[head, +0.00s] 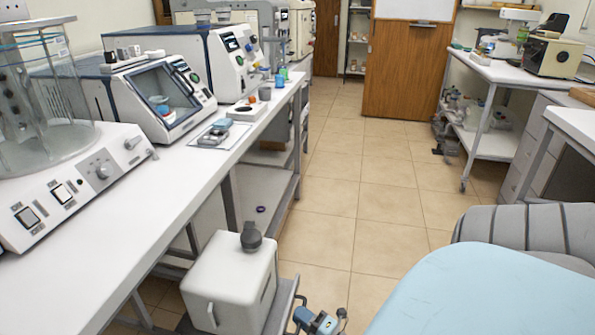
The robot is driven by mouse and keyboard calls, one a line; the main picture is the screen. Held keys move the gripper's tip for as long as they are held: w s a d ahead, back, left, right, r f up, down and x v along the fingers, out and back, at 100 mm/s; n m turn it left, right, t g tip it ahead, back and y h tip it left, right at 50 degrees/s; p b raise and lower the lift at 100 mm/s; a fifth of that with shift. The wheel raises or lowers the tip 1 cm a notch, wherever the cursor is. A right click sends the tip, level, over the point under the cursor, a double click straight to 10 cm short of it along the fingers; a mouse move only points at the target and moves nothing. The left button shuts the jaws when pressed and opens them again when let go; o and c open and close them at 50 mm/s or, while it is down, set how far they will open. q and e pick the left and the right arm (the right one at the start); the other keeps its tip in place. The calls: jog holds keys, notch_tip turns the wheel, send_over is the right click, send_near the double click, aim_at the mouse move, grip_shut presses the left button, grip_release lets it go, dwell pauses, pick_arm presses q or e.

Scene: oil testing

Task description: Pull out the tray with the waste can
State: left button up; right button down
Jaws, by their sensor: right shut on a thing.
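The waste can (232,280) is a white, boxy canister with a dark grey cap, standing upright at the bottom, beside the front of the left bench. It stands on a low grey tray (283,303), whose right edge shows along the can's side; the rest is mostly hidden under the can or cut off by the picture. My right gripper (304,316) is at the bottom edge, just right of the tray's edge, and is shut on the tray there. The exact contact is small and partly out of the picture. My left gripper is not in view.
The long white bench (160,205) on the left carries several instruments and overhangs a lower shelf (262,190). The tiled floor (335,225) right of the tray is clear. A grey ribbed chair (525,228) stands at the right. A wheeled table (500,70) stands behind.

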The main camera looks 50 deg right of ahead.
jog(key=c, duration=1.5)
grip_release()
jog(key=shift+o, duration=0.2)
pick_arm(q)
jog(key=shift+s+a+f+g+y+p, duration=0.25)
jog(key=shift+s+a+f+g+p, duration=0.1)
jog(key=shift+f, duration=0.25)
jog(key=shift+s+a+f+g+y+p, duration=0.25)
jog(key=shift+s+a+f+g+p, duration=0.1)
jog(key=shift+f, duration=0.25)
pick_arm(e)
jog(key=s+f, duration=0.2)
jog(key=s, duration=1.1)
jog(key=shift+s+f, duration=0.2)
jog(key=shift+s, duration=0.15)
